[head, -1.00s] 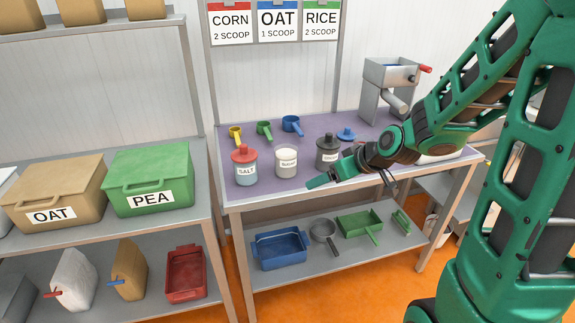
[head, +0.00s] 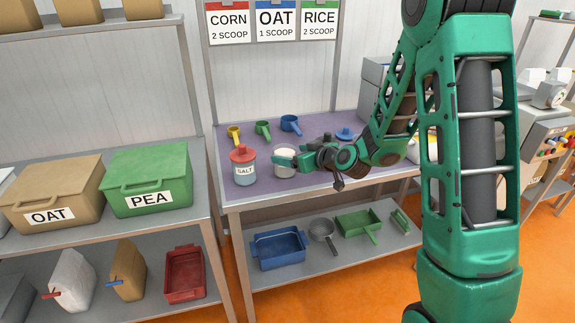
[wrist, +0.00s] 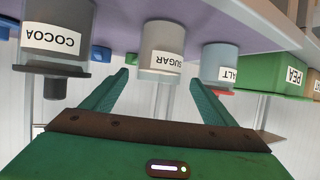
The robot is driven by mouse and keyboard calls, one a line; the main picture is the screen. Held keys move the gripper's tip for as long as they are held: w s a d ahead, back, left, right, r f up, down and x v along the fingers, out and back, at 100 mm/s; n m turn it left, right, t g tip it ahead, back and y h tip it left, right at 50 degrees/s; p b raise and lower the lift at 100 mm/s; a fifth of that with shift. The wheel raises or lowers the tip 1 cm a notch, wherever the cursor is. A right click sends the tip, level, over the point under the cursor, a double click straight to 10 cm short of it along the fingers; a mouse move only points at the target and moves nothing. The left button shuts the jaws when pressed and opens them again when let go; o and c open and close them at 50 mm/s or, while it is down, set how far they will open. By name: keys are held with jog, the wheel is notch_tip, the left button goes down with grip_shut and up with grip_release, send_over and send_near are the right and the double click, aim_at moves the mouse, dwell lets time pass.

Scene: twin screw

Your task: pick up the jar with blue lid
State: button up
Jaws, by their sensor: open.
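No jar in view wears a blue lid. A loose blue lid (head: 345,133) lies on the purple table top (head: 220,165). The pale sugar jar (head: 284,173) has no lid that I can see; my gripper partly hides it in the head view. My gripper (head: 287,159) is open beside it. In the wrist view, which is upside down, the sugar jar (wrist: 162,50) stands ahead between the spread green fingers of my gripper (wrist: 158,78). The dark-lidded cocoa jar (wrist: 58,38) is left there, and my arm hides it in the head view.
The red-lidded salt jar (head: 243,167) stands close to the left of the sugar jar; it also shows in the wrist view (wrist: 221,66). Yellow, green (head: 263,129) and blue scoops lie behind the jars. The lower shelf holds a blue tray (head: 279,247) and a pan.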

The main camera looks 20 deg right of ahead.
aim_at(279, 152)
jog(key=shift+x, duration=2.5)
jog(key=shift+w+d, duration=0.1)
jog(key=shift+d, duration=0.05)
jog(key=c, duration=1.2)
